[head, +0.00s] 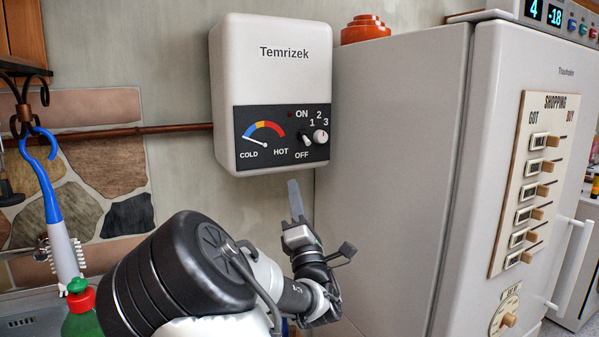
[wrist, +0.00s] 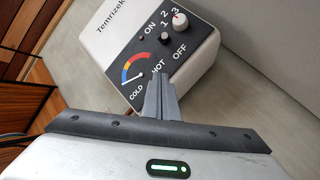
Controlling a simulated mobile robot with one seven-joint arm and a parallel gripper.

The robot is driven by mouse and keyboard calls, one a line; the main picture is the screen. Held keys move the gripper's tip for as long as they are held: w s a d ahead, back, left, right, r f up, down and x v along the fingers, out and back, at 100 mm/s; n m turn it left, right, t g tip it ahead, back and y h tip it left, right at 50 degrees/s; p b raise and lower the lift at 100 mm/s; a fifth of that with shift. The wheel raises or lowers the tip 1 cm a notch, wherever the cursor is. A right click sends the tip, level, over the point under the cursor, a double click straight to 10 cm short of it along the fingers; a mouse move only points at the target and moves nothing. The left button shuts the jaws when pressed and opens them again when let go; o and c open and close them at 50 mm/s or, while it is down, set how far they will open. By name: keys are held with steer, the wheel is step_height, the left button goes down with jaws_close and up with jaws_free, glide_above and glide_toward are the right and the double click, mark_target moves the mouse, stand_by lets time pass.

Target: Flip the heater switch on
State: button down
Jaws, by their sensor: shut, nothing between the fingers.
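The white Temrizek heater (head: 270,70) hangs on the wall and also shows tilted in the wrist view (wrist: 205,50). Its dark panel carries a small switch (head: 306,139) between the ON and OFF labels, and the lever appears tilted down toward OFF. The switch also shows in the wrist view (wrist: 164,38). A round white knob (head: 320,136) marked 1, 2, 3 sits just right of it. The gauge needle (head: 255,140) points to COLD. My gripper (head: 294,187) is shut and empty, fingers pointing up, below the panel and apart from the switch. Its fingertips (wrist: 159,78) overlap the heater's lower edge in the wrist view.
A tall white fridge (head: 400,150) stands close on the right, with a shopping board (head: 535,180) on its door. A blue-handled brush (head: 55,205) hangs at left above a green bottle with a red cap (head: 80,310). A copper pipe (head: 180,129) runs left of the heater.

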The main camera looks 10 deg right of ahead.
glide_toward(299, 138)
steer(key=w+a, duration=0.1)
steer(key=a, duration=0.1)
steer(key=w+a, duration=0.2)
steer(key=d+r, duration=0.2)
steer(key=shift+w+d, duration=0.35)
steer(key=shift+d, duration=0.05)
steer(key=shift+d+r, duration=0.2)
steer(key=shift+d, duration=0.2)
steer(key=shift+r+p, duration=0.1)
steer(key=shift+p, duration=0.2)
steer(key=shift+s+r+g+p, duration=0.15)
steer(key=shift+g+p, duration=0.15)
steer(key=shift+p, duration=0.2)
